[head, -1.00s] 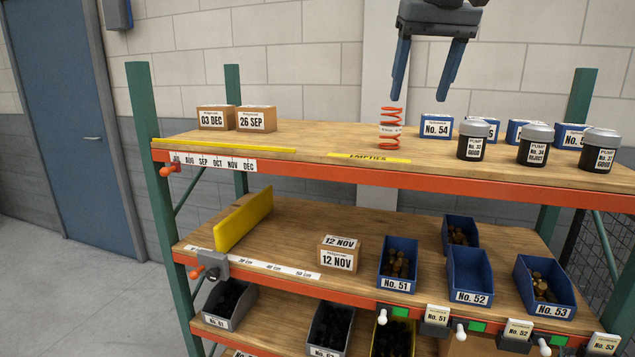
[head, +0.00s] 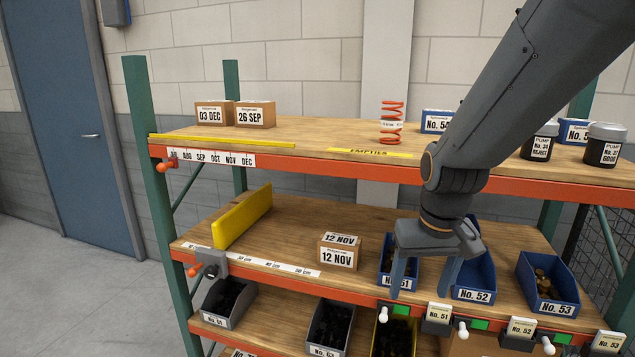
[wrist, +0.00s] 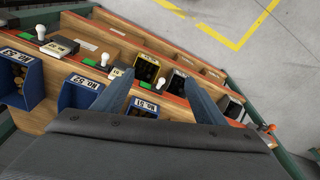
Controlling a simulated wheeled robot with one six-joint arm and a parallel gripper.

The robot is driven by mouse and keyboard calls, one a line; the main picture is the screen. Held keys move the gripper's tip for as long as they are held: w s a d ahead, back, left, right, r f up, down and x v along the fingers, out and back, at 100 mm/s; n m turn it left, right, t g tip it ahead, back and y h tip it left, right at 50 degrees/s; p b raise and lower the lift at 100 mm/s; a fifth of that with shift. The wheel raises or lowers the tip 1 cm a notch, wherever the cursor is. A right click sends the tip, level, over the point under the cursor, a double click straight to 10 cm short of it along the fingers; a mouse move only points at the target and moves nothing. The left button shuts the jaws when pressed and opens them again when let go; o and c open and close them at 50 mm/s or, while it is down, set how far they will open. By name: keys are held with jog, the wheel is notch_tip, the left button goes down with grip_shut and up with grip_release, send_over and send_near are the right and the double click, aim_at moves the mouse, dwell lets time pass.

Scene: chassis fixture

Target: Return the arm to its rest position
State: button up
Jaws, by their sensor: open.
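My gripper (head: 424,286) is open and empty, pointing down in front of the middle shelf. Its two fingers hang in front of blue bins No. 51 (head: 385,272) and No. 52 (head: 478,280), hiding parts of both. In the wrist view the spread fingers of my gripper (wrist: 158,92) show nothing between them but bin No. 51 (wrist: 143,108) and the shelf edge beyond. I cannot tell whether a finger touches a bin. My arm comes down from the upper right.
An orange spring (head: 391,122) stands on the top shelf (head: 310,135). Box 12 NOV (head: 338,253) and a yellow divider (head: 243,216) are left of my gripper. Bin No. 53 (head: 545,285) is to the right. Switches line the orange shelf edge. Open floor (head: 70,265) lies at left.

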jog(key=s+f, duration=0.6)
jog(key=s, duration=0.1)
jog(key=shift+s+f+g, duration=0.25)
jog(key=shift+f+g, duration=0.05)
jog(key=shift+f, duration=0.1)
